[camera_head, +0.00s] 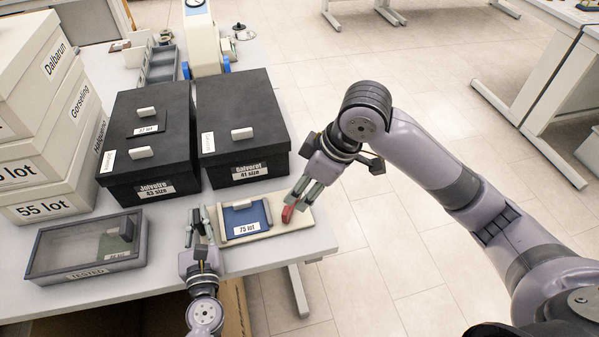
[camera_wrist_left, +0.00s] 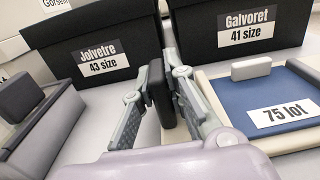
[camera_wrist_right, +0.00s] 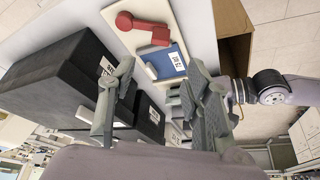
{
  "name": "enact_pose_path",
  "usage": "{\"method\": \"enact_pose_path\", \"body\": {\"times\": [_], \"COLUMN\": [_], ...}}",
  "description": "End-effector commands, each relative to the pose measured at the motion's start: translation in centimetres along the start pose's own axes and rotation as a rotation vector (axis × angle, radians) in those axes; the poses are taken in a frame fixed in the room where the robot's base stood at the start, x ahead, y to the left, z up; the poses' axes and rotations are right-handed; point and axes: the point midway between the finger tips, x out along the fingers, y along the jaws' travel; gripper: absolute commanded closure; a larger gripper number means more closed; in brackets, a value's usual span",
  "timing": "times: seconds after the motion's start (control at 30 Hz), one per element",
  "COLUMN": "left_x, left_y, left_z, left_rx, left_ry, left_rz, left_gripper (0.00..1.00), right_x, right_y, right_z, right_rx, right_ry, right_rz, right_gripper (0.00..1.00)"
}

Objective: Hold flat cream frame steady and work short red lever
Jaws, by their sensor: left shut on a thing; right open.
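The flat cream frame (camera_head: 262,237) lies on the table near its front right corner, with a blue "75 lot" card in it. The short red lever (camera_head: 288,213) sits on the frame's right part; it also shows in the right wrist view (camera_wrist_right: 150,28).
Black shoe boxes (camera_head: 245,125) stand just behind the frame. A grey "TESTED" tray (camera_head: 40,262) lies to the left, and white boxes (camera_head: 50,120) are stacked at far left. The table edge runs close to the frame's right and front.

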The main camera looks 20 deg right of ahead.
Motion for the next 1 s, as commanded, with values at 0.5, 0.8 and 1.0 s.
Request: {"method": "enact_pose_path", "body": {"times": [0.5, 0.8, 1.0], "left_x": [0.0, 0.0, 0.0], "left_y": [0.0, 0.0, 0.0], "left_z": [0.0, 0.0, 0.0], "left_rx": [0.000, 0.000, 0.000], "left_ry": [0.000, 0.000, 0.000], "left_rz": [0.000, 0.000, 0.000], "left_gripper": [1.00, 1.00, 1.00], "right_x": [-1.6, 1.8, 6.2], "right_y": [1.4, 1.1, 1.0], "right_z": [7.0, 7.4, 7.5], "right_rx": [-0.060, -0.067, -0.067], "right_ry": [-0.013, -0.012, -0.013], "right_rz": [-0.026, -0.034, -0.034], "right_gripper": [0.87, 1.00, 1.00]}}
